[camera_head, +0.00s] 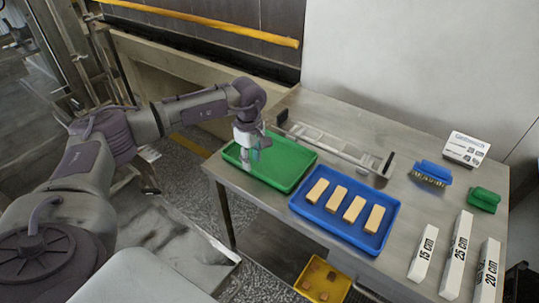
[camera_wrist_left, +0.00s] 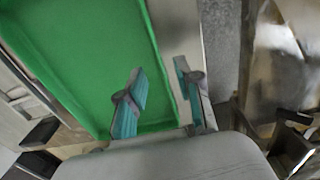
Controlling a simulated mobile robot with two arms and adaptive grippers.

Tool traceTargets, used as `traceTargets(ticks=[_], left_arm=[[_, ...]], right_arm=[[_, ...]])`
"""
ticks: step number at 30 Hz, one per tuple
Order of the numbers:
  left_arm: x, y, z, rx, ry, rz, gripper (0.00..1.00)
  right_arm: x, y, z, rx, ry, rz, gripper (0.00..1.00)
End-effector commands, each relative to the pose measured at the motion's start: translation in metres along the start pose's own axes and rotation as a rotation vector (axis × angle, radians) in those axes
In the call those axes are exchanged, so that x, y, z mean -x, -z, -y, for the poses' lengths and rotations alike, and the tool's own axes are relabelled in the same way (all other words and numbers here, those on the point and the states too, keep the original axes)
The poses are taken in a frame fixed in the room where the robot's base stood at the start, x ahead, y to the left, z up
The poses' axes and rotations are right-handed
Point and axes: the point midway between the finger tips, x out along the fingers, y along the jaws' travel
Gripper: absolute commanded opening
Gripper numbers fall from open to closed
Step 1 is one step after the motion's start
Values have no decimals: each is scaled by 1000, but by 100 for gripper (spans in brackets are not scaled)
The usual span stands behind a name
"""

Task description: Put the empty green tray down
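The empty green tray (camera_head: 285,172) is at the left end of the steel table, and looks level and resting on it. It also fills much of the left wrist view (camera_wrist_left: 85,50). My left gripper (camera_head: 247,157) is at the tray's left side. In the left wrist view, its two teal-padded fingers (camera_wrist_left: 160,95) are apart and straddle the tray's rim. One finger is over the inside of the tray, the other outside it. A gap shows between the fingers and the rim. My right gripper is not in view.
A blue tray (camera_head: 335,233) with several tan bars stands right of the green tray. A metal frame (camera_head: 335,145) lies behind both. A yellow bin (camera_head: 322,282) sits below.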

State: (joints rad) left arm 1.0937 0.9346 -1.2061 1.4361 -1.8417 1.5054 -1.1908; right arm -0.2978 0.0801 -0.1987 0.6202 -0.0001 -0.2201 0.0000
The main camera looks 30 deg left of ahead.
Motion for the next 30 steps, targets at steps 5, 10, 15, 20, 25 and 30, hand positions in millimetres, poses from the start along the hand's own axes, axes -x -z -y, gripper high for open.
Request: traceTargets(ticks=[5, 10, 15, 20, 25, 30], left_arm=[[-25, 0, 0, 1, 4, 1, 34], [-36, 1, 0, 0, 2, 0, 34], [-36, 1, 0, 0, 1, 0, 34], [-36, 1, 0, 0, 1, 0, 8], [-36, 1, 0, 0, 1, 0, 0], [-35, 1, -1, 0, -1, 1, 0]], right_arm=[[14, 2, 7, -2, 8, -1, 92], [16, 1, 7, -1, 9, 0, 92], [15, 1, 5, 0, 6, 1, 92], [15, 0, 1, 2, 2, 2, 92], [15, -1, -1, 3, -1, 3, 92], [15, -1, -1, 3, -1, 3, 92]])
